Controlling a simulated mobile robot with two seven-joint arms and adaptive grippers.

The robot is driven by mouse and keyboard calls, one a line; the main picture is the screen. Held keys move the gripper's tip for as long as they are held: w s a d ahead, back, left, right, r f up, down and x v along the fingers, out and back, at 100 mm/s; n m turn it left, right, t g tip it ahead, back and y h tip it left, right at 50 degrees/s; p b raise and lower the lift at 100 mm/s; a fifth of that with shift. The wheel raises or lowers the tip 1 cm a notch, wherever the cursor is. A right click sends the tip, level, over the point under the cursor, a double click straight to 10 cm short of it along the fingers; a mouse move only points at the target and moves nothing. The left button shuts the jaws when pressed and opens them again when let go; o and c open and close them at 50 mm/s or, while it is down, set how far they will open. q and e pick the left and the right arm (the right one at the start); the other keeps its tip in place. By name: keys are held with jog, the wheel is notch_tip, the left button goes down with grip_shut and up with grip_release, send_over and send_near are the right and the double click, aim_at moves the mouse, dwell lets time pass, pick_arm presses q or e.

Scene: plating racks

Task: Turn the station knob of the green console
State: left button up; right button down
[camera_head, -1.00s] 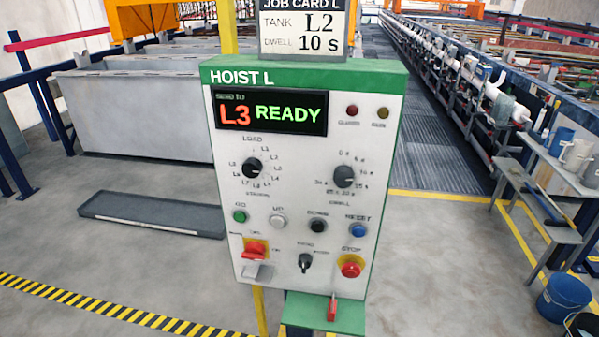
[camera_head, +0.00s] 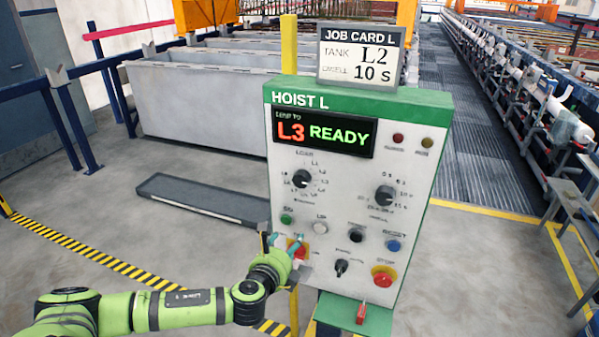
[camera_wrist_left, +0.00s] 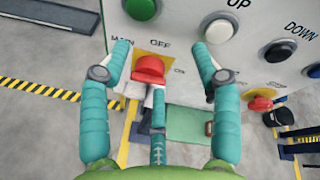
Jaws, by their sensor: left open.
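The green-topped HOIST L console (camera_head: 440,130) stands upright at centre right in the head view. Its station knob (camera_head: 302,179) is a black dial at the left of the panel, ringed by tank labels. The display (camera_head: 325,132) reads L3 READY. The job card (camera_head: 359,55) above reads tank L2, dwell 10 s. My left gripper (camera_head: 287,242) is at the panel's lower left, below the knob and apart from it. In the left wrist view it is open (camera_wrist_left: 163,55), with its fingers either side of the red main switch (camera_wrist_left: 149,70). Contact cannot be told. My right gripper is out of view.
A green button (camera_head: 287,219) and a white UP button (camera_head: 320,228) lie between my left gripper and the knob. The dwell knob (camera_head: 384,195) is to the right. A red stop button (camera_head: 383,277) sits lower right. A yellow post (camera_head: 289,45) stands behind the console.

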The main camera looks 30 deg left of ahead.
aim_at(299, 181)
pick_arm(q)
notch_tip(299, 181, up, 15)
jog(key=s+m+t, duration=0.2)
jog(key=m+t, duration=0.2)
jog(key=m, duration=0.3)
jog(key=shift+h, duration=0.4)
jog(key=w+p, duration=0.1)
jog(key=w, duration=0.1)
jog(key=w+p, duration=0.1)
jog(key=w, duration=0.1)
jog(key=w+p, duration=0.2)
jog(key=shift+w+a+r, duration=0.1)
jog(key=shift+w+r, duration=0.05)
jog(key=shift+r, duration=0.2)
jog(key=shift+w+f, duration=0.1)
jog(key=shift+w, duration=0.4)
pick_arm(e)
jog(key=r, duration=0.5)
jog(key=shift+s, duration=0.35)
pick_arm(q)
jog(key=shift+a, duration=0.1)
jog(key=c, duration=1.1)
